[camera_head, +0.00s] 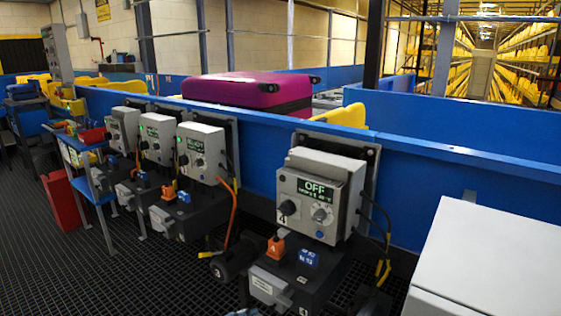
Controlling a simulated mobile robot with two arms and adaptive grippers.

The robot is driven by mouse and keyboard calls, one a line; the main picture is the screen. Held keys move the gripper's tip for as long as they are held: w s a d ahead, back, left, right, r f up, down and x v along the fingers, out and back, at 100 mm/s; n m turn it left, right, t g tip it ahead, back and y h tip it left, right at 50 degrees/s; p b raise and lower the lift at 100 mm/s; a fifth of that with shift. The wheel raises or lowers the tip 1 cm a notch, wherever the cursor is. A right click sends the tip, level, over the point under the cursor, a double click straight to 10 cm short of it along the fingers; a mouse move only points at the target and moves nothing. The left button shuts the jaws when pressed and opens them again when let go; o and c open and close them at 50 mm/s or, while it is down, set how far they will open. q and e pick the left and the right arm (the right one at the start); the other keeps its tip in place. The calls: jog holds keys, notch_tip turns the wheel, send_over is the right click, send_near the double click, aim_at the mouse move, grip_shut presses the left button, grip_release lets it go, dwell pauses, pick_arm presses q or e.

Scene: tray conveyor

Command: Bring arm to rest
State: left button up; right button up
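Neither my left nor my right gripper shows in the head view, and no arm can be made out for sure. A small dark shape at the bottom edge is too cut off to identify. The nearest grey control box (318,199) is on the blue conveyor side wall (420,195), and its display reads OFF. Further left along the wall are several similar boxes, such as one with a lit display (201,150).
A magenta suitcase (240,90) lies on the conveyor behind the wall. A white box (490,262) stands at the lower right. A blue stand (88,178) with a red bin (62,202) beside it is at the left. Dark grating floor (60,275) is open at lower left.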

pick_arm(q)
jog(key=s+a+f+m+g+y, duration=0.2)
jog(key=s+a+f, duration=0.2)
jog(key=s, duration=0.6)
jog(key=s+a+f+m+g+y, duration=0.25)
jog(key=s+a, duration=0.25)
jog(key=s, duration=0.4)
jog(key=s+a+f+m+g+y, duration=0.2)
jog(key=s+a+f+y, duration=0.15)
jog(key=s, duration=0.65)
jog(key=s+f, duration=0.3)
jog(key=f, duration=2.6)
jog(key=s+a+r+g+p, duration=0.2)
jog(key=s+r+p, duration=1.4)
jog(key=p, duration=1.6)
notch_tip(320, 180, up, 3)
jog(key=shift+a+r+h, duration=0.1)
jog(key=shift+a+h, duration=0.2)
jog(key=shift+a, duration=0.4)
pick_arm(e)
jog(key=s+d+r+g, duration=0.1)
jog(key=s+d+r, duration=0.2)
jog(key=s+r, duration=1.3)
notch_tip(320, 180, up, 3)
jog(key=shift+f, duration=0.1)
